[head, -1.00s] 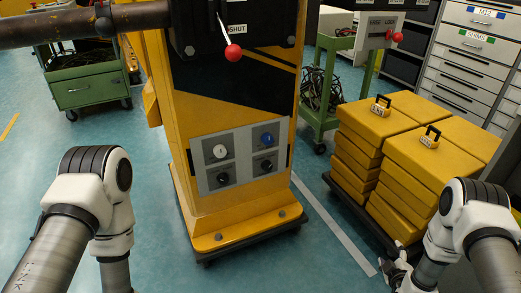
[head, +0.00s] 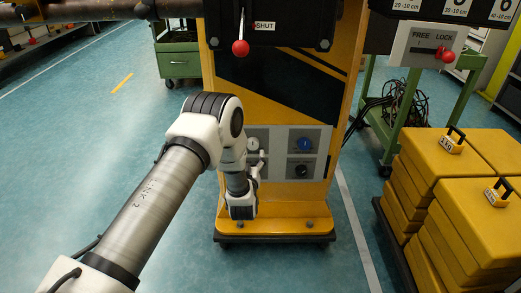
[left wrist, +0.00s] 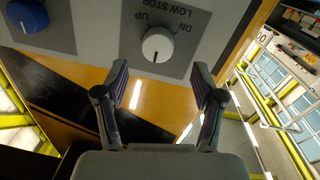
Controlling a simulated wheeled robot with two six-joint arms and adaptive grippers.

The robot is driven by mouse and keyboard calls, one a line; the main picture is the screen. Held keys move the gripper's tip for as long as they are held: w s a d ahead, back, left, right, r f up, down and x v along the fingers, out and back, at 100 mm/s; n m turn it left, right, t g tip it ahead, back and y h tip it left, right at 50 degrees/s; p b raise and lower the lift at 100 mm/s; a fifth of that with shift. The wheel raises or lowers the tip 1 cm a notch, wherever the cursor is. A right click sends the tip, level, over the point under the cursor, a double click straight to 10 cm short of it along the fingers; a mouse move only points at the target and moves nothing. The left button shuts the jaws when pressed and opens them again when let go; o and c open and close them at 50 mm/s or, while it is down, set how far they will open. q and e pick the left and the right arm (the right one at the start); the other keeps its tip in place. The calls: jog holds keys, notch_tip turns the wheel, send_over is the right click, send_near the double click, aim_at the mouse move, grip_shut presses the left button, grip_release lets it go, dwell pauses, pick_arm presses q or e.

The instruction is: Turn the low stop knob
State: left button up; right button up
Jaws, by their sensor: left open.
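The low stop knob is a round white knob (left wrist: 157,45) with a dark pointer mark, on a grey panel labelled LOW STOP, UP and DN. It also shows in the head view (head: 253,143), close to my left gripper (head: 259,168). In the left wrist view my left gripper (left wrist: 158,70) is open and empty. Its two fingertips are apart, one on each side of the knob's line, and the knob shows just beyond them. I cannot tell that they touch it. My right gripper is not in view.
The grey panel (head: 324,137) also bears a blue knob (head: 304,144) and a black knob (head: 302,171). A red-tipped SHUT lever (head: 240,47) hangs above. Yellow stacked weights (head: 460,220) stand at the right. The floor at the left is clear.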

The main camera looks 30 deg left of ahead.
aim_at(253, 146)
pick_arm(q)
jog(key=b+x, duration=0.1)
jog(key=x, duration=0.3)
jog(key=shift+w+f, duration=0.1)
jog(key=shift+w, duration=0.35)
jog(key=shift+w+a, duration=0.2)
jog(key=shift+w, duration=0.1)
jog(key=c, duration=1.2)
jog(key=shift+o, duration=0.2)
jog(key=shift+n, duration=0.3)
jog(key=n+b, duration=0.1)
jog(key=n, duration=0.2)
jog(key=shift+n+y+b, duration=0.3)
jog(key=shift+n+b, duration=0.35)
jog(key=shift+n, duration=1.55)
